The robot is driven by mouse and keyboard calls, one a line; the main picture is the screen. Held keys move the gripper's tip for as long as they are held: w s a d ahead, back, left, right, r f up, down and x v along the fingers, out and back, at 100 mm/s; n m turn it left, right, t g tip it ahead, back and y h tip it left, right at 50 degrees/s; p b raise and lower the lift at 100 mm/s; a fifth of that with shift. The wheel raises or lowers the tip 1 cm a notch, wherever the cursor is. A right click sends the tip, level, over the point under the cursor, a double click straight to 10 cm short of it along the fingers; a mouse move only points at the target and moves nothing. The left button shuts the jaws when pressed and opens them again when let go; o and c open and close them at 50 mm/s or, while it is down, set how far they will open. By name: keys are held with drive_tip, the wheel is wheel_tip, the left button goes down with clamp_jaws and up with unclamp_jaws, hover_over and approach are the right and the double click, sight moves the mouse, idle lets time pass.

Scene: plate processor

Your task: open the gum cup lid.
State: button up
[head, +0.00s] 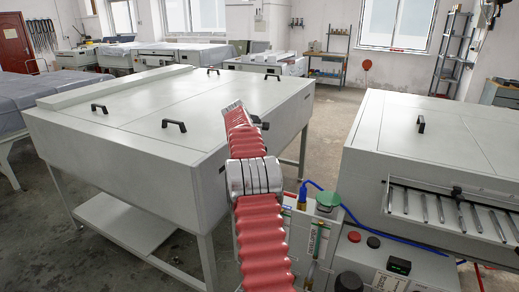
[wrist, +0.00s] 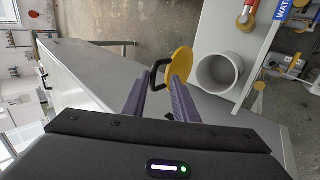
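My gripper (wrist: 160,82) is open in the wrist view, its two purple fingers apart. A yellow disc (wrist: 180,62), which looks like a lid, shows at the tip of the right finger; I cannot tell whether they touch. Right of the disc is a pale round cup (wrist: 219,73) with its open mouth showing. I cannot tell whether the disc is attached to it. In the head view, a green-topped container (head: 328,199) stands right of my red-sleeved arm. Whether it is the gum cup is unclear. My fingers cannot be made out there.
A large grey machine (head: 150,150) with black handles stands left of my arm. Another machine (head: 440,150) with a row of metal rods stands at right. A control box (head: 390,265) with buttons and a blue hose (head: 350,215) lie near the arm. Floor shows between the machines.

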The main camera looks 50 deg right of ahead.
drive_tip(key=v, duration=1.1)
drive_tip(key=shift+s+a+r, duration=0.15)
drive_tip(key=shift+a+r, duration=0.05)
drive_tip(key=shift+a, duration=0.05)
idle(0.3)
